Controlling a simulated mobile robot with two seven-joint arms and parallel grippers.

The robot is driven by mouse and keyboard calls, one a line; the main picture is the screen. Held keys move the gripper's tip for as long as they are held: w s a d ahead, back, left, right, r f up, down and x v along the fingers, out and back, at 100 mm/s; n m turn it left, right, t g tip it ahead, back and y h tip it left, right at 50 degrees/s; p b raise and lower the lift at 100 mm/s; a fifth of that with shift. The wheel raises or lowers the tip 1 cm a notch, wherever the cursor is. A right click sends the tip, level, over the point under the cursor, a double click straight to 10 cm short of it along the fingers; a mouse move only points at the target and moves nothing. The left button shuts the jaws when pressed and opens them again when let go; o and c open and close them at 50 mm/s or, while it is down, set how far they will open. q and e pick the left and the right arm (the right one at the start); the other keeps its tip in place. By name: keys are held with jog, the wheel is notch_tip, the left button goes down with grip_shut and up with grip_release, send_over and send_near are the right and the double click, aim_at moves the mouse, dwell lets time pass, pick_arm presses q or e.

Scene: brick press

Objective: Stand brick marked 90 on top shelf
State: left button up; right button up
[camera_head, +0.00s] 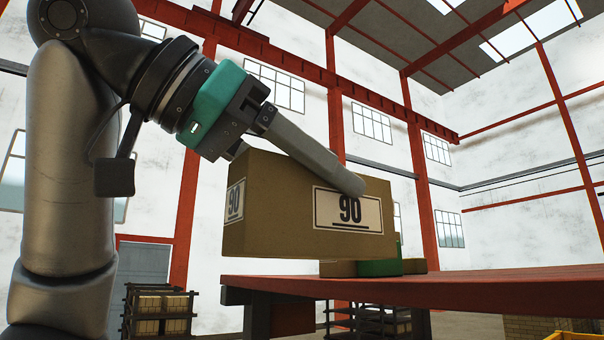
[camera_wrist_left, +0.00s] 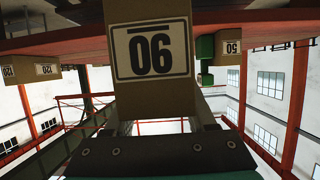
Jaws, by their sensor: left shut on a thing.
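The brown brick marked 90 (camera_head: 275,212) hangs in the air in my left gripper (camera_head: 325,170). One grey finger lies across its label face and the other finger is mostly hidden behind it. In the head view its labels read upright. In the left wrist view the brick (camera_wrist_left: 152,95) fills the upper middle, its label upside down. The red top surface (camera_head: 480,284) lies to the right, and the brick overlaps its left end in the picture. I cannot tell the exact gap between them. My right gripper is not in view.
A green piece (camera_head: 378,268) and tan pieces (camera_head: 338,268) stand on the red top behind the brick. The wrist view shows bricks marked 120 (camera_wrist_left: 47,70) at left and 50 (camera_wrist_left: 232,48) at right. Loaded racks (camera_head: 158,310) stand on the floor. The right part of the top looks clear.

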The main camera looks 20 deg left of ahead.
pick_arm(q)
jog(key=w+d, duration=0.1)
jog(key=w+d+p, duration=0.1)
jog(key=w, duration=0.1)
jog(key=shift+w+d+r, duration=0.1)
jog(key=shift+w+d, duration=0.1)
jog(key=shift+d, duration=0.05)
jog(key=w+d+p, duration=0.1)
jog(key=w, duration=0.1)
jog(key=w+d+p, duration=0.1)
jog(key=w+d, duration=0.1)
jog(key=w+d+p, duration=0.1)
jog(key=w, duration=0.1)
jog(key=shift+w+d, duration=0.25)
jog(key=shift+d, duration=0.1)
jog(key=w+d, duration=0.1)
jog(key=w+d+p, duration=0.1)
jog(key=shift+w, duration=0.3)
jog(key=shift+w+d+f, duration=0.1)
jog(key=shift+w+d, duration=0.6)
jog(key=shift+w, duration=0.3)
jog(key=shift+w+d+f, duration=0.1)
jog(key=shift+w+d, duration=0.6)
jog(key=shift+w, duration=0.3)
jog(key=shift+f, duration=0.8)
